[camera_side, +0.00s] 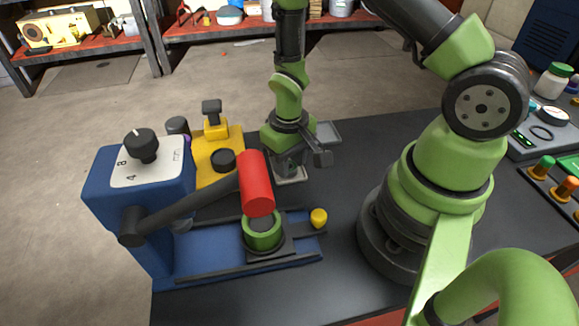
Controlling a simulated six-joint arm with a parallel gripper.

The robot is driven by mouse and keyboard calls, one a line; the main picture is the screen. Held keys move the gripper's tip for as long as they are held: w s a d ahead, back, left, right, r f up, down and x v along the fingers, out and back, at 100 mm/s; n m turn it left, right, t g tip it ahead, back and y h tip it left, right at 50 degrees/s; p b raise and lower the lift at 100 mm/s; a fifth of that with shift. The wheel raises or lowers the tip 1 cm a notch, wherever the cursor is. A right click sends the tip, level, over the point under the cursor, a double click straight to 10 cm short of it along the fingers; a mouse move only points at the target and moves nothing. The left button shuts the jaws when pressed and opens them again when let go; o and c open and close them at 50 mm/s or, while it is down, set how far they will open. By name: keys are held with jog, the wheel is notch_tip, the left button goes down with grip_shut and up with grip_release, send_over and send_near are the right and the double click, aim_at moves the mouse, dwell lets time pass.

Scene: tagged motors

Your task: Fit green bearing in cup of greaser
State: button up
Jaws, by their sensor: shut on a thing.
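The greaser (140,205) is a blue machine with a dial on top, at the left of the bench. A green ring, which looks like the green bearing (263,240), sits upright around a dark centre on the greaser's sliding block. The cup's inside is hidden, so how deep the ring sits I cannot tell. My gripper (290,172) points down behind and right of the red handle, apart from the green ring. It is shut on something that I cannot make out.
A yellow fixture (218,160) with black knobs stands behind the greaser. A yellow knob (319,217) is at the slide's right end. A control panel with coloured buttons (560,185) is at the far right. The dark bench (350,160) is clear right of my gripper.

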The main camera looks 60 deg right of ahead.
aim_at(223, 157)
jog(key=shift+r, duration=1.2)
jog(key=shift+w+a, duration=0.1)
jog(key=shift+w, duration=0.25)
jog(key=w+a+r, duration=0.2)
jog(key=w, duration=0.3)
jog(key=shift+w+a+r, duration=0.2)
jog(key=shift+a+r, duration=0.2)
jog(key=w+a+r, duration=0.4)
jog(key=shift+w+r, duration=0.2)
jog(key=shift+r, duration=0.1)
jog(key=shift+f, duration=1.8)
jog(key=shift+f, duration=0.8)
